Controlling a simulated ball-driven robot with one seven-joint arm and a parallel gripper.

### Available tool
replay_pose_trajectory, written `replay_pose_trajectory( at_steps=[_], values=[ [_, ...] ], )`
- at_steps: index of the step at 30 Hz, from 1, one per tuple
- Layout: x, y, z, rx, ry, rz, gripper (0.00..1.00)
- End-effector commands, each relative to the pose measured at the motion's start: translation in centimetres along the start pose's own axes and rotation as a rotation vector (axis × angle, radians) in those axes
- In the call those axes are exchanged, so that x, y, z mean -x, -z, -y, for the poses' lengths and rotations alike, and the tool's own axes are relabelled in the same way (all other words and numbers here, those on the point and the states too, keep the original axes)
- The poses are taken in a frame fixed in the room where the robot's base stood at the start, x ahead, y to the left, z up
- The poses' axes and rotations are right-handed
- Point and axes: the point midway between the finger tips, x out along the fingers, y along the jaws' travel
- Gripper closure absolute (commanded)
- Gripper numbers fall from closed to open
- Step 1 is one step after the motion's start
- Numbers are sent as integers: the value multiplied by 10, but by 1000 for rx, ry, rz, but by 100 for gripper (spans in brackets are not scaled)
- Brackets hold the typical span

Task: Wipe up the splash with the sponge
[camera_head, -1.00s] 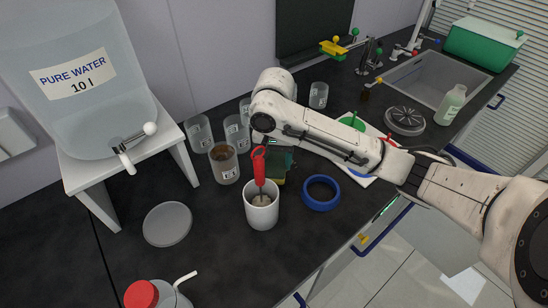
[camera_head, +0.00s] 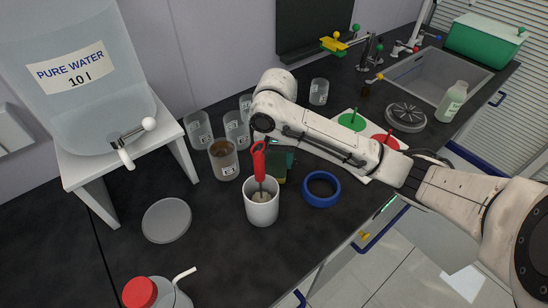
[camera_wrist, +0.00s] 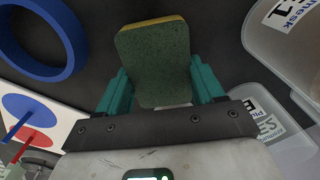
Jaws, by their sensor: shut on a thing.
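The sponge (camera_wrist: 155,60), dark green with a yellow edge, is between the teal fingers of my gripper (camera_wrist: 161,88) in the wrist view. My gripper is shut on it. In the head view the sponge (camera_head: 279,172) shows partly behind the red-handled tool, under the end of my arm and close to the dark worktop. I cannot tell whether it touches the worktop. I can make out no splash on the worktop; part of the surface around the sponge is hidden.
A white mug (camera_head: 261,211) holding a red-handled tool (camera_head: 259,165) stands just in front of the sponge. A blue ring (camera_head: 321,202) lies to its right. A beaker with brown contents (camera_head: 224,166) stands to its left. Several clear beakers are behind. The front worktop is mostly clear.

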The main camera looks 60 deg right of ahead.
Motion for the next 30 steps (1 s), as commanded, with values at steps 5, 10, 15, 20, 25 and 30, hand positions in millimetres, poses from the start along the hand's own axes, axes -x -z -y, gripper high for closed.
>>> replay_pose_trajectory(
  at_steps=[5, 10, 15, 20, 25, 30],
  values=[
    [2, 11, -11, -4, -1, 0, 57],
    [2, 20, -20, -4, 0, 1, 57],
    [2, 23, -24, -1, -1, 0, 57],
    [2, 29, -29, -4, -1, 0, 57],
    [0, 38, -39, -4, -1, 1, 57],
    [-1, 47, -48, -4, -2, 1, 57]
  ],
)
